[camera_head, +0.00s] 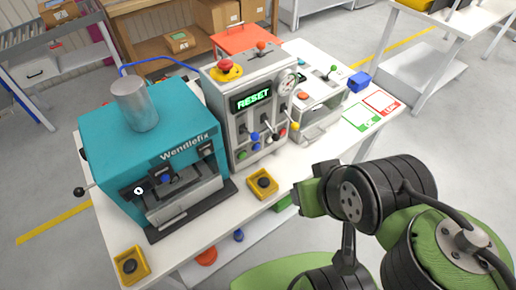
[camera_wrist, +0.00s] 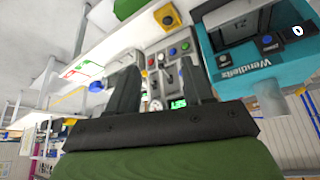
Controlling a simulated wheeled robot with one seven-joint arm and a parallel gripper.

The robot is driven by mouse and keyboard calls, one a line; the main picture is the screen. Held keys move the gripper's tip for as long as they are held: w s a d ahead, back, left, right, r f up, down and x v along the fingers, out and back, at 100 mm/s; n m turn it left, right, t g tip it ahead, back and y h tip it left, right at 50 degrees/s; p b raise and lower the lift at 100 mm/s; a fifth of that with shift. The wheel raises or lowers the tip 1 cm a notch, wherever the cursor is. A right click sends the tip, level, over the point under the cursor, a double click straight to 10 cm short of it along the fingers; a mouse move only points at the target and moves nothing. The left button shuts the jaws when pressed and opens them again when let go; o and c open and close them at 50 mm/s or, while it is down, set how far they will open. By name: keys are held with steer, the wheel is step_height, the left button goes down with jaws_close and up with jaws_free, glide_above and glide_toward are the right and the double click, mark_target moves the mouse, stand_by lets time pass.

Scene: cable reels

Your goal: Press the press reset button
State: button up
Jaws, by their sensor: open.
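A teal press (camera_head: 150,130) stands on the white table, with a blue button (camera_head: 165,179) in a black box on its front. Beside it stands a grey control box (camera_head: 225,105) whose green display (camera_head: 250,99) reads RESET. Its front carries levers and small green, blue and red buttons; the blue button (camera_wrist: 172,52) and green button (camera_wrist: 186,47) show in the wrist view. I cannot tell which button is the press reset. My gripper (camera_wrist: 158,60) is open and empty, its fingers apart and pointing towards the control box. In the head view my gripper (camera_head: 309,196) is right of the box, apart from it.
A red mushroom button (camera_head: 226,67) on a yellow base tops the control box. Yellow boxes with black buttons sit at the table's front, one near the control box (camera_head: 262,184), one at the corner (camera_head: 131,266). Red and green cards (camera_head: 381,103) lie at right.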

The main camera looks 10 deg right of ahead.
jaws_close()
stand_by(1.5)
